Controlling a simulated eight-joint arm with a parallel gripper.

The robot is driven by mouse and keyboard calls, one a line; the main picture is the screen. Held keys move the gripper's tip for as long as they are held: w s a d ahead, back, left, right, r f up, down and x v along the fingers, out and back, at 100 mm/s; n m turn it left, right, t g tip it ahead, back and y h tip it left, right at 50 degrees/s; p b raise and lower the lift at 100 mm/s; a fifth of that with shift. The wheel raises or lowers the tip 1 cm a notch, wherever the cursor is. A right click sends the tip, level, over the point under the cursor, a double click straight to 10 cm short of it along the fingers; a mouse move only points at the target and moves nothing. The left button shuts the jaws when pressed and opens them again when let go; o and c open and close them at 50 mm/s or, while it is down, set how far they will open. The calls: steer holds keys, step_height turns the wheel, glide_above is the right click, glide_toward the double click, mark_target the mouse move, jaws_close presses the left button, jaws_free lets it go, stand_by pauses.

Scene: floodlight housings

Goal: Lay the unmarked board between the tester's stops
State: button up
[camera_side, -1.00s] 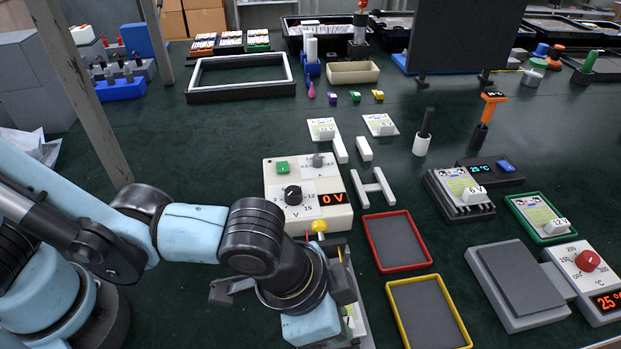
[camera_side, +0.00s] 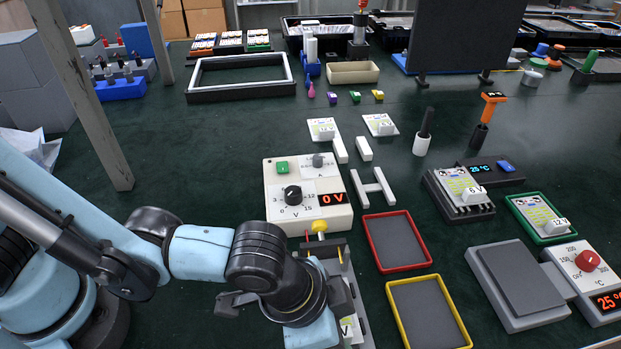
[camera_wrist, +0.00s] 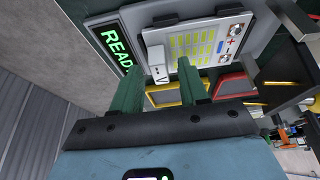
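In the wrist view a board (camera_wrist: 205,45) with a yellow-green grid and a white block (camera_wrist: 157,62) lies on the grey tester (camera_wrist: 262,22), beside a green READY display (camera_wrist: 108,45). The block shows a dash and a V. My gripper (camera_wrist: 160,75) has two green fingers spread apart at the board's near edge, with the block between their tips and no clear contact. In the side view the tester (camera_side: 357,290) is mostly behind my wrist, in front of the white 0 V supply (camera_side: 280,218). The stops cannot be made out clearly, and the fingers are hidden there.
A red-rimmed tray (camera_side: 425,262) and a yellow-rimmed tray (camera_side: 392,310) lie right of the tester. Other boards sit on a black rack (camera_side: 482,213), in a green tray (camera_side: 540,240) and at the back (camera_side: 380,124). A hotplate (camera_side: 518,280) stands at front right.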

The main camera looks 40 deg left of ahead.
steer(key=v, duration=1.2)
steer(key=w+a+n+t+y, duration=0.1)
steer(key=w+a+n, duration=0.3)
steer(key=a, duration=1)
steer(key=w+a+n+t+y, duration=0.2)
steer(key=w+a+n, duration=0.3)
steer(key=a, duration=0.9)
steer(key=shift+w+a+f+t, duration=0.15)
steer(key=shift+w+f+t, duration=0.1)
steer(key=shift+w+t, duration=0.3)
